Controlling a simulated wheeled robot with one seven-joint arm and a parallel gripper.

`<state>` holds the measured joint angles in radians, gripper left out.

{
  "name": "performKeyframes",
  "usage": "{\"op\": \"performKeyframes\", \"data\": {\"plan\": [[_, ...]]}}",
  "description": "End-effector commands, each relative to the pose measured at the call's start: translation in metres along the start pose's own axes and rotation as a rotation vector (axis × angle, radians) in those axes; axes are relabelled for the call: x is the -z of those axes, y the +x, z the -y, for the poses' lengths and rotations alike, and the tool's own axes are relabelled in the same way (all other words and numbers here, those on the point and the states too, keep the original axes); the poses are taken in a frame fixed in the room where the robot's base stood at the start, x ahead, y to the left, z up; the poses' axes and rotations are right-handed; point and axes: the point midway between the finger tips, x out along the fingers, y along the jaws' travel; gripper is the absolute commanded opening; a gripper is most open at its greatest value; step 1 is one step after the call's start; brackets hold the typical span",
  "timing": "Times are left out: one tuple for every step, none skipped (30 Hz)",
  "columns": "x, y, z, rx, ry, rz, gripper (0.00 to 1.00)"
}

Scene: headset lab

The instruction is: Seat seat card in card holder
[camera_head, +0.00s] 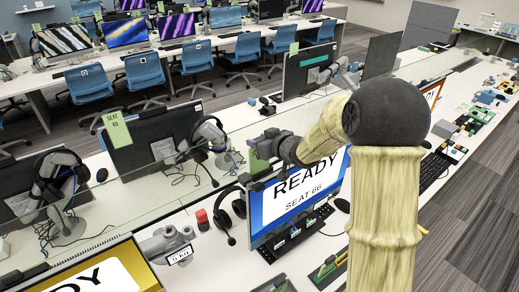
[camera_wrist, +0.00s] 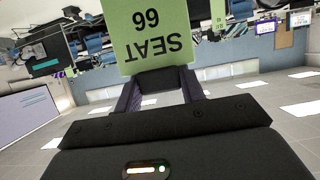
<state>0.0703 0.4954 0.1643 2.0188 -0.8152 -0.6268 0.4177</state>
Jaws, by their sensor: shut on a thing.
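The seat card (camera_wrist: 150,35) is green and reads "SEAT 66", upside down in the wrist view. My gripper (camera_wrist: 160,80) is shut on its edge, with a dark finger at each side. In the head view my gripper (camera_head: 268,147) is beside the upper left corner of the monitor (camera_head: 300,195) that reads "READY SEAT 66". A small part of the green card (camera_head: 257,165) shows there. I cannot make out the card holder for this seat, nor whether the card touches anything.
A headset (camera_head: 232,212) and a red-topped object (camera_head: 202,219) stand left of the monitor. A glass divider (camera_head: 175,207) runs behind it. Another monitor (camera_head: 90,275) is at the lower left. Behind the divider, a dark monitor bears a "SEAT 46" card (camera_head: 117,129).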

Motion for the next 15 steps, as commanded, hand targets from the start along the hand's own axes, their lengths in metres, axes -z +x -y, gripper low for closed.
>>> {"op": "performKeyframes", "data": {"plan": [[-0.008, 0.003, 0.001, 0.001, 0.004, 0.005, 0.05], [-0.012, 0.004, 0.001, 0.001, 0.004, 0.007, 0.05], [-0.017, 0.007, 0.001, 0.003, 0.005, 0.007, 0.05], [-0.021, 0.008, 0.001, 0.002, 0.005, 0.007, 0.05], [-0.025, 0.010, 0.000, 0.002, 0.005, 0.006, 0.05], [-0.028, 0.011, 0.000, 0.001, 0.003, 0.005, 0.05], [-0.030, 0.012, 0.000, 0.000, 0.004, 0.004, 0.05], [-0.031, 0.012, 0.000, -0.001, 0.003, 0.003, 0.05], [-0.031, 0.012, -0.001, -0.001, 0.002, 0.002, 0.05], [-0.031, 0.012, -0.001, -0.002, 0.002, 0.001, 0.05], [-0.031, 0.012, -0.001, -0.002, 0.002, 0.001, 0.05], [-0.031, 0.012, -0.001, -0.002, 0.002, 0.001, 0.05], [-0.031, 0.012, -0.001, -0.002, 0.002, 0.001, 0.05], [-0.031, 0.012, -0.001, -0.002, 0.002, 0.001, 0.05], [-0.031, 0.012, -0.001, -0.002, 0.002, 0.001, 0.05]]}}
